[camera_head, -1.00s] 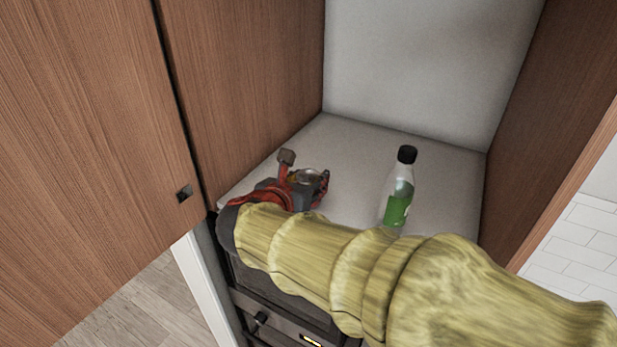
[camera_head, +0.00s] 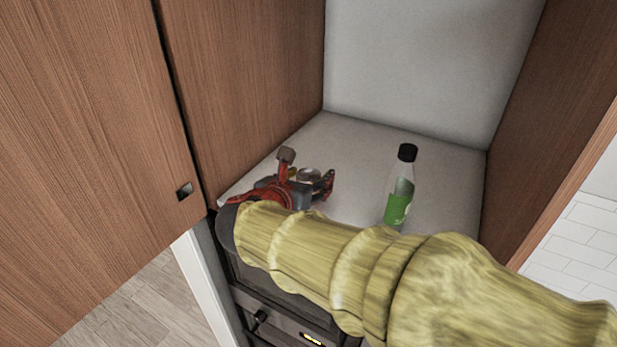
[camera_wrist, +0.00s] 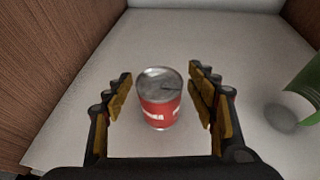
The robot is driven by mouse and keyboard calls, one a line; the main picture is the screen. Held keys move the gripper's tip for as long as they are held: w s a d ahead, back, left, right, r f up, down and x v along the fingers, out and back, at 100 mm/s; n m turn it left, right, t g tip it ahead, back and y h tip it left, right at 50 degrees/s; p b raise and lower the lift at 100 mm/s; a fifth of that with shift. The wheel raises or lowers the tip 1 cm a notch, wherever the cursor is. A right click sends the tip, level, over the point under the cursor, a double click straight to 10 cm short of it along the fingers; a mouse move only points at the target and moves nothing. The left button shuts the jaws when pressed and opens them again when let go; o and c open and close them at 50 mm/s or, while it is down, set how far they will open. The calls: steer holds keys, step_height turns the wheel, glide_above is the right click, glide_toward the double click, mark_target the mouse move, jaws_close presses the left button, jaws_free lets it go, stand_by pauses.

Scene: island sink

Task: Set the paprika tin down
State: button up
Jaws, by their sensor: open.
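The paprika tin (camera_wrist: 159,98) is a small red can with a grey metal top. In the wrist view it stands upright on the pale shelf (camera_wrist: 75,125), between the two spread fingers of my gripper (camera_wrist: 163,100). A gap shows on each side of it, so the fingers do not touch it. In the head view my gripper (camera_head: 308,185) is low over the left part of the shelf, and only the tin's round grey top (camera_head: 309,174) shows among the fingers.
A clear bottle with a green label and black cap (camera_head: 399,190) stands on the shelf to the right of my gripper. Wooden cabinet walls close in the left and right. An open wooden door (camera_head: 90,150) is at the far left. The back of the shelf is clear.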

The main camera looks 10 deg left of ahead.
steer(key=b+v, duration=0.2)
steer(key=v, duration=1)
steer(key=shift+f, duration=0.1)
